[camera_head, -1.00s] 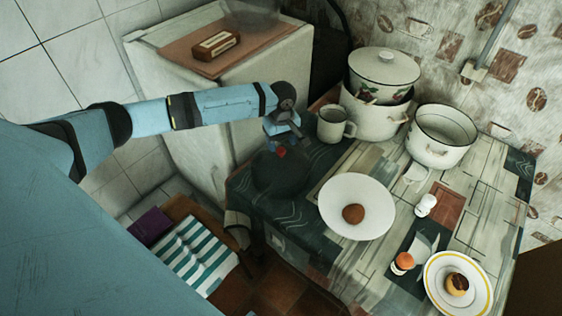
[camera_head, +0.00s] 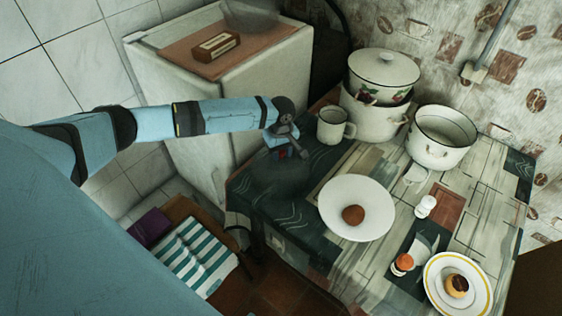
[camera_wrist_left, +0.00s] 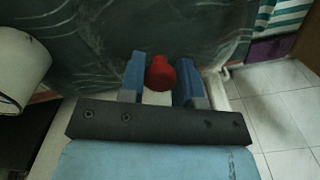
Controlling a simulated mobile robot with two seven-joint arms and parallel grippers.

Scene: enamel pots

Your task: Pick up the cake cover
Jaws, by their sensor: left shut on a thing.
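The cake cover (camera_head: 280,178) shows as a faint, see-through dark dome at the left end of the table in the head view. Its red knob (camera_wrist_left: 160,74) sits between the blue fingers in the left wrist view. My left gripper (camera_head: 283,152) is directly above the dome and shut on the knob. The dome's lower rim is too faint to tell whether it touches the table. My right gripper is not in view.
A white mug (camera_head: 333,126) stands close to the right of my left gripper, with stacked pots (camera_head: 372,118) behind it. A plate with a brown bun (camera_head: 354,214) is to the right. A chair with a striped cushion (camera_head: 196,250) is below left.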

